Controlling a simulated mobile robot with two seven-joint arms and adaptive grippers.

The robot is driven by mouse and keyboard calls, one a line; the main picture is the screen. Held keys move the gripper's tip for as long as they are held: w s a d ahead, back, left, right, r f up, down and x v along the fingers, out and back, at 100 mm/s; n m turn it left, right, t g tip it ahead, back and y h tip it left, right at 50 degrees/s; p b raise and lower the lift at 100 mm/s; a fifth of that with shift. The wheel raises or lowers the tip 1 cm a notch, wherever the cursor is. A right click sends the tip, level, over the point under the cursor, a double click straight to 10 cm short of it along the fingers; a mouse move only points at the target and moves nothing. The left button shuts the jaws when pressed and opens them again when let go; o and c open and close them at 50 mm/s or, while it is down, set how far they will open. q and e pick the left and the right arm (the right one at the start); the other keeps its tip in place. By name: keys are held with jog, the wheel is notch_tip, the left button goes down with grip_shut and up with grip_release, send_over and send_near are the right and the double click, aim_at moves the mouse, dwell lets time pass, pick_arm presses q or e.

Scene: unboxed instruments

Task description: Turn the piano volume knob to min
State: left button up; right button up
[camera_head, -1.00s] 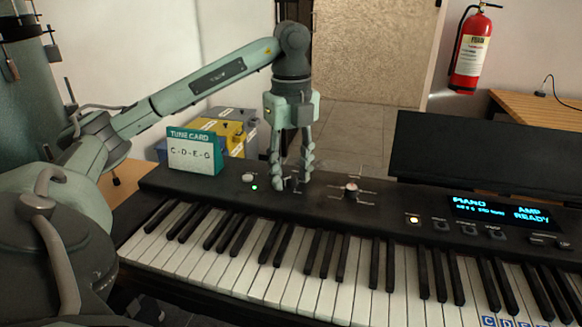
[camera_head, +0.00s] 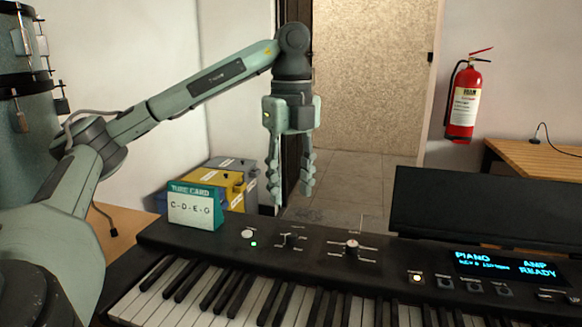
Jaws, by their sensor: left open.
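The piano (camera_head: 390,262) runs across the lower right, with a black control panel above its keys. A small dark knob (camera_head: 290,239) with a light pointer sits on the panel's left part. A second knob (camera_head: 352,246) with a light side and a reddish top sits to its right. The print beside both is too small to read, so I cannot tell which is volume. My left gripper (camera_head: 291,190) is open and empty, fingers pointing down. It hangs above the dark knob in the picture, clear of the panel. My right gripper is not in view.
A tune card (camera_head: 195,208) reading C-D-E-G stands at the panel's left end. A lit display (camera_head: 506,265) and a black music rest (camera_head: 490,212) are at the right. Yellow and blue-grey boxes (camera_head: 228,182) stand behind the card. Open floor lies behind the piano.

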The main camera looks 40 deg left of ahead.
pick_arm(q)
jog(key=shift+r, duration=1.6)
